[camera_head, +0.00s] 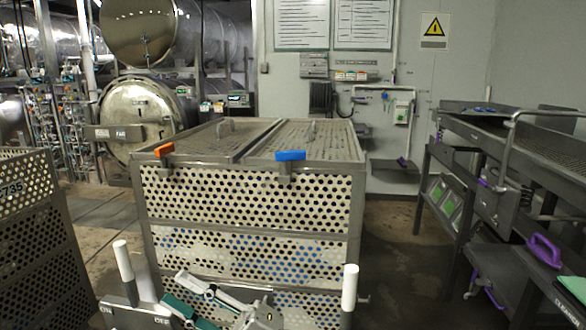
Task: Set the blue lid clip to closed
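The blue lid clip (290,155) sits at the front edge of the right lid of a perforated metal basket (255,188). Its blue top lies across the rim, with a dark bracket below it on the front wall. From this view I cannot tell whether the clip is open or closed. My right gripper (188,292) is low at the bottom of the view, in front of the basket and well below the clip, apart from it. Its grey and teal parts overlap and are cut by the frame edge, so its opening is unclear. My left gripper does not show.
An orange clip (164,150) sits on the left front rim. White upright posts (123,260) and (350,287) stand before the basket. Another perforated basket (38,235) is at left. A metal rack (455,180) stands at right. Air above the basket front is clear.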

